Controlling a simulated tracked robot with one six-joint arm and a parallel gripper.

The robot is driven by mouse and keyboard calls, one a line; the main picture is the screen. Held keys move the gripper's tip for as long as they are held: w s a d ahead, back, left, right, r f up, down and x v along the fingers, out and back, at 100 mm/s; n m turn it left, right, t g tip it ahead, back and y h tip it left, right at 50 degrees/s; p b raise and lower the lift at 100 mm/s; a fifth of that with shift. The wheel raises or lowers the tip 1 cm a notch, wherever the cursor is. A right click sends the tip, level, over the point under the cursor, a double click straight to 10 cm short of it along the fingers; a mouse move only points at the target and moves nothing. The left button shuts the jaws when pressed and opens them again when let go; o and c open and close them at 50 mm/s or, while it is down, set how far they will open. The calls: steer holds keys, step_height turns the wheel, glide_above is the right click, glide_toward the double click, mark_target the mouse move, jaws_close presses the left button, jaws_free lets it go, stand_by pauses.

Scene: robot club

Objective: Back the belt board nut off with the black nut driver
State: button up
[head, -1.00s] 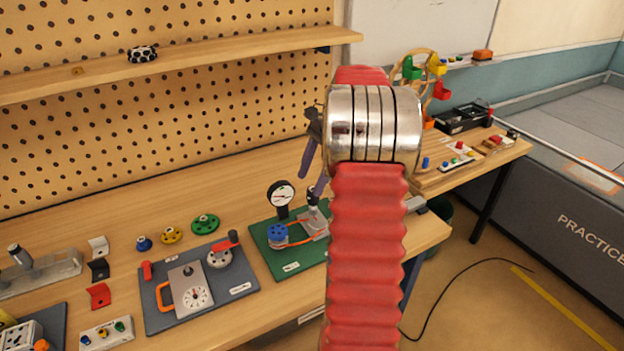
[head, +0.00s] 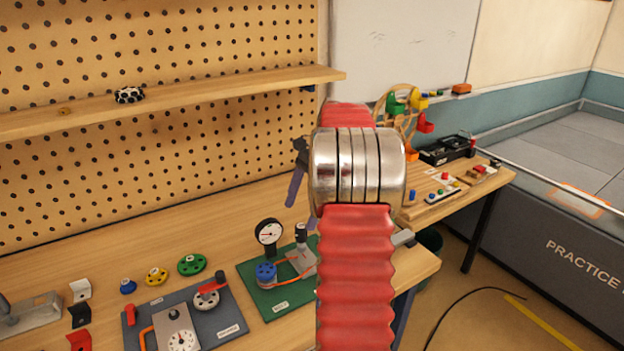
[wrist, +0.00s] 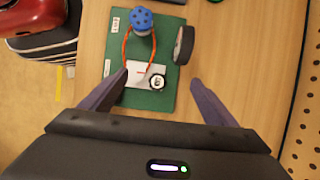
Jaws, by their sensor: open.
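The green belt board (head: 262,297) lies on the bench in the head view and also shows in the wrist view (wrist: 148,99). It carries a blue pulley (head: 266,272), an orange belt and a grey bracket (head: 303,262). An upright black cylinder (head: 301,232), apparently the black nut driver, stands at the bracket; its pale-centred top shows in the wrist view (wrist: 158,82). The nut itself is not discernible. My gripper (wrist: 159,77) is open and empty, its fingers either side of the cylinder in the wrist picture, seemingly above it. My arm hides much of it in the head view.
A round dial gauge (head: 269,232) stands up at the board's back edge, close to the cylinder. A grey board (head: 228,316) with dials, and green (head: 192,264), yellow and blue wheels, lie to the left. A shelf (head: 220,98) crosses the pegboard. Bench behind the green board is clear.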

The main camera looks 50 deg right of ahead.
steer(key=v, duration=1.2)
steer(key=shift+d, duration=0.1)
stand_by(0.4)
step_height(320, 180, down, 7)
steer(key=a+n+h, duration=0.2)
steer(key=n, duration=0.3)
steer(key=s+a+n+t, duration=0.1)
steer(key=s+a+n, duration=0.3)
steer(key=a, duration=0.9)
steer(key=s+a+n+t+h, duration=0.1)
steer(key=s+a+n, duration=0.4)
steer(key=a, duration=0.9)
steer(key=s+a+n+t+h, duration=0.1)
steer(key=s+a+n, duration=0.4)
steer(key=a, duration=0.9)
steer(key=shift+n+t, duration=0.7)
steer(key=shift+n, duration=0.5)
